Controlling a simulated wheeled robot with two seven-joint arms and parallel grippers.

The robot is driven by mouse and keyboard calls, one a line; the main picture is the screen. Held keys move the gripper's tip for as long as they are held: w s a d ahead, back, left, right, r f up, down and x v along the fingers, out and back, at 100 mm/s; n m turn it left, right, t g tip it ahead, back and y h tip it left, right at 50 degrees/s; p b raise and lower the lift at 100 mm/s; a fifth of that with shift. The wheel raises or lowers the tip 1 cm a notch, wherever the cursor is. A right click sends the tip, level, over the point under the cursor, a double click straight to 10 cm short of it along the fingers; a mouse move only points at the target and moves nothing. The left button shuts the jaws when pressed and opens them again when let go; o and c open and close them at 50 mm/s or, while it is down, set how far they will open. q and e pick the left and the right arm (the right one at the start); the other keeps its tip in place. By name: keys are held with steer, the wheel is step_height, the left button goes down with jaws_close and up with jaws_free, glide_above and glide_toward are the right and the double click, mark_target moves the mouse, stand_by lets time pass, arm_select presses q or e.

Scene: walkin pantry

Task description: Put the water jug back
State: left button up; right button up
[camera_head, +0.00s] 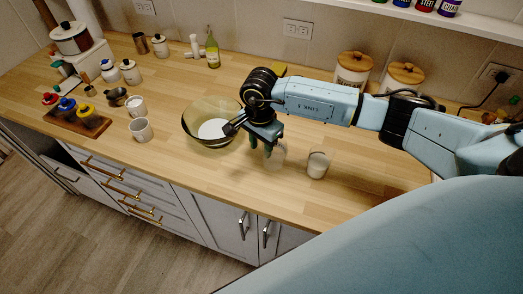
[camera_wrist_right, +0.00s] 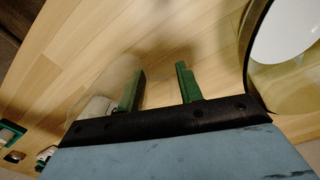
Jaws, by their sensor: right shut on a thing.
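My right gripper (camera_head: 262,143) is low over the wooden counter, just right of a large glass bowl, with its fingers pointing down. It is shut on a clear, see-through vessel (camera_head: 274,156), which looks like the water jug and is partly hidden by the fingers. In the right wrist view, the two green fingers (camera_wrist_right: 160,82) stand apart, and only a faint clear outline shows by the left one. I cannot tell whether the jug touches the counter. My left gripper is not in view.
The glass bowl (camera_head: 207,133) stands close left of the gripper. A glass with white contents (camera_head: 318,165) stands close right. White mugs (camera_head: 141,131), a board with colored-topped shakers (camera_head: 92,122) and a green bottle (camera_head: 212,52) are farther left. Lidded canisters (camera_head: 353,70) stand behind my arm.

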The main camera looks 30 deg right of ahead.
step_height(320, 180, down, 3)
steer(key=shift+f, duration=0.1)
steer(key=shift+f, duration=0.15)
steer(key=o, duration=1.3)
steer(key=shift+c, duration=0.2)
steer(key=shift+r, duration=0.2)
